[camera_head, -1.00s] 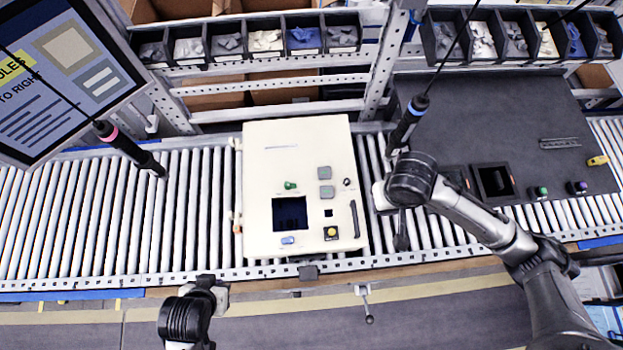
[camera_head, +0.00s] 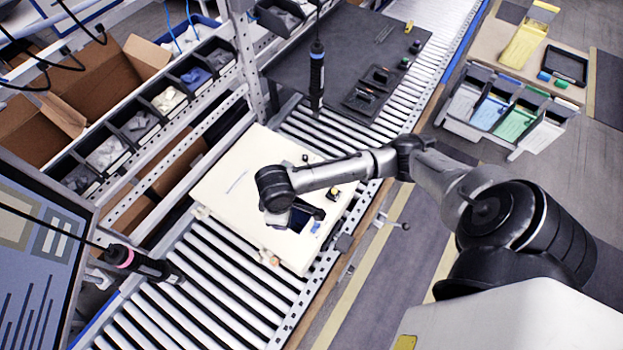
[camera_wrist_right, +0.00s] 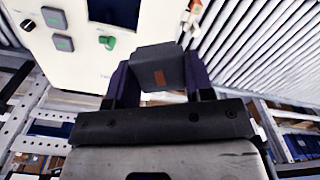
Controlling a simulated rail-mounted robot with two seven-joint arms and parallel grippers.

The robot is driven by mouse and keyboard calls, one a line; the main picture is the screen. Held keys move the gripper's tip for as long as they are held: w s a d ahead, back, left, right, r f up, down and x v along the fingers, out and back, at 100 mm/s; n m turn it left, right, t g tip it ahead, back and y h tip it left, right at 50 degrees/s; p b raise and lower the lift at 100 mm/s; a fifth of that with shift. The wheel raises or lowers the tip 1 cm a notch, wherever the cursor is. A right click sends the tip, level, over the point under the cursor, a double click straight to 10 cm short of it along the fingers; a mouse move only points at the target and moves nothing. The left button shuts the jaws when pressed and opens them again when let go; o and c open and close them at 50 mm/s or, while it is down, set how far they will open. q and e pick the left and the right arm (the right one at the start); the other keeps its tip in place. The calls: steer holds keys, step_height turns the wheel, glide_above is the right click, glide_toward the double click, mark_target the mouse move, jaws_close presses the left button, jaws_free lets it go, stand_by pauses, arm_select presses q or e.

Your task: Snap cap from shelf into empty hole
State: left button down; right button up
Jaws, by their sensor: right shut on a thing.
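My right gripper (camera_wrist_right: 158,76) is shut on a dark grey block-like cap (camera_wrist_right: 158,66) with a small orange-brown mark. The white panel box (camera_wrist_right: 80,70) lies past the cap in the right wrist view; the panel (camera_head: 235,180) also shows in the head view, with my right arm over it. Two grey square caps (camera_wrist_right: 53,17) (camera_wrist_right: 63,43), a green knob (camera_wrist_right: 107,42) and a dark screen (camera_wrist_right: 115,12) are on the panel. I cannot make out the empty hole; my arm covers part of the panel face. My left gripper is not in view.
The panel rests on a roller conveyor (camera_head: 225,290). Two hanging screwdrivers flank it, one pink-banded (camera_head: 135,262) and one blue-banded (camera_head: 317,75). Shelf bins (camera_head: 165,95) stand behind, and a dark work mat (camera_head: 350,50) lies farther along.

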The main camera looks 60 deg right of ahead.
steer(key=w+d+f+n+b, duration=0.2)
steer(key=d+f+n+b, duration=0.3)
steer(key=d+f+n, duration=0.7)
steer(key=d+f, duration=0.7)
steer(key=d, duration=0.3)
steer(key=shift+d+f+n, duration=0.2)
steer(key=shift+d+n, duration=0.05)
steer(key=shift+n, duration=0.15)
steer(key=shift+f+b, duration=0.4)
stand_by(0.6)
steer(key=shift+f+b, duration=0.3)
steer(key=shift+f, duration=0.15)
